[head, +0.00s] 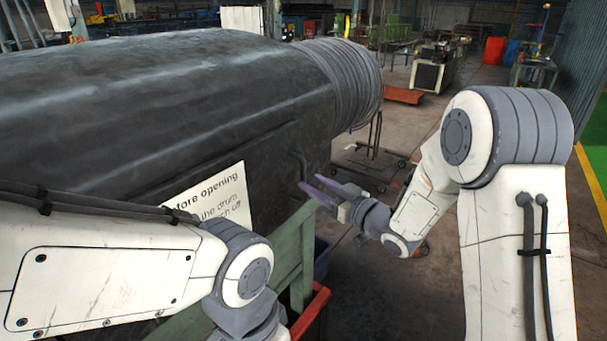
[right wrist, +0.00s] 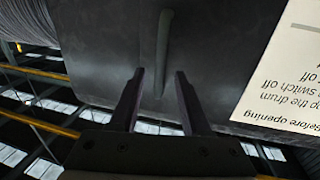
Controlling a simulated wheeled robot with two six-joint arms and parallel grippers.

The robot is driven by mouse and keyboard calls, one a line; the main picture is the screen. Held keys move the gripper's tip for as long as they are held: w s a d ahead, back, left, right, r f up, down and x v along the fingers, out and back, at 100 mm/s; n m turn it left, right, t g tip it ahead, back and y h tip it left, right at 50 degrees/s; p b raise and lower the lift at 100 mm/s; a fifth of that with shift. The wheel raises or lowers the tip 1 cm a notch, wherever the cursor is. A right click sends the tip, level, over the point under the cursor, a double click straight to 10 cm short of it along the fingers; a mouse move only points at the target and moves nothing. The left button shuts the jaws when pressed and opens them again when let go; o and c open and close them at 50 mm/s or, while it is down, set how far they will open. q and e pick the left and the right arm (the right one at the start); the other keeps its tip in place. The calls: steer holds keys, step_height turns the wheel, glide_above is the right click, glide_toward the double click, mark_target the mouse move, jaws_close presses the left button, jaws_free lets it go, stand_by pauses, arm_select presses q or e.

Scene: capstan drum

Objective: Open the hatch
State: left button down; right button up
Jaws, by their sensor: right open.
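The hatch (head: 272,172) is a dark panel with a faint seam in the side of the big black drum (head: 180,85). A thin bar handle (head: 298,160) stands near its right end. In the right wrist view the handle (right wrist: 164,45) points toward the space between my fingers, and the hatch (right wrist: 220,50) fills the upper middle. My right gripper (head: 310,181) is open and empty, just in front of the handle. Its two fingers (right wrist: 159,73) lie on either side of the handle's line; contact cannot be told. My left arm crosses the lower left, its gripper out of frame.
A white sign (head: 208,203) about opening the drum is on the drum's side, left of the handle. A green stand (head: 293,250) and a red bin (head: 311,312) are below. Coiled rope (head: 352,80) wraps the drum's right end. The floor to the right is partly clear.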

mark_target(303, 195)
steer(key=shift+p+x, duration=0.45)
steer(key=shift+x, duration=1.8)
jaws_close()
